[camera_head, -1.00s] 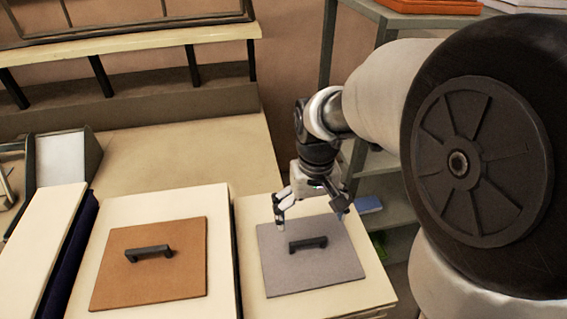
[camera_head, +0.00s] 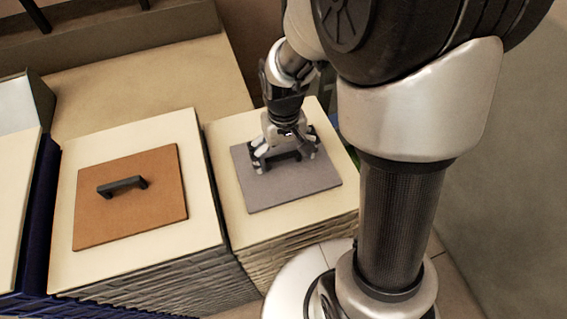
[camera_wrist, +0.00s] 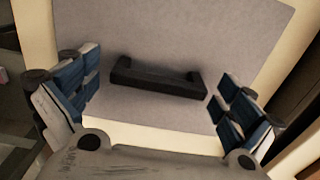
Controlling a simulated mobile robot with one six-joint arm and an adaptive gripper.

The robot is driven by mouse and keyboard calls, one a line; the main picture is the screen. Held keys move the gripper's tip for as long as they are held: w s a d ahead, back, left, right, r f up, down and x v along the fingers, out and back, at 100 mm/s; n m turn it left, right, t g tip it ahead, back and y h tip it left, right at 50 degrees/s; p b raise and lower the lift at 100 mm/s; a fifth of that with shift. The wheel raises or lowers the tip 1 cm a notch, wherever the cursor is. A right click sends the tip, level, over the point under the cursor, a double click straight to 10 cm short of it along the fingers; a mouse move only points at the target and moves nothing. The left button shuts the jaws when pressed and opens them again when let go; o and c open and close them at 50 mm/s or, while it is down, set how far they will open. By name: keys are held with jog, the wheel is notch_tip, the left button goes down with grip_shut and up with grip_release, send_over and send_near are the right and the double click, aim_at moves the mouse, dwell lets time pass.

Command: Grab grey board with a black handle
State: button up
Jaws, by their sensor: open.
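The grey board (camera_head: 290,193) lies flat on top of the right-hand stack of cream sheets. Its black handle (camera_wrist: 158,78) stands in the middle of the wrist view, running crosswise, with the grey board (camera_wrist: 190,30) around it. In the head view my gripper (camera_head: 287,162) is over the board and partly hides the handle. My gripper is open, and in the wrist view its two fingers (camera_wrist: 158,102) are spread wide beyond the two ends of the handle. Nothing is held. I cannot tell the exact height of the fingertips above the board.
A brown board (camera_head: 130,205) with a black handle (camera_head: 122,186) lies on the neighbouring cream stack (camera_head: 190,130) to the left. A narrow gap separates the stacks. Bare tabletop (camera_head: 150,80) lies behind them.

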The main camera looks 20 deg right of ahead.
jog(key=c, duration=1.2)
jog(key=shift+c, duration=0.2)
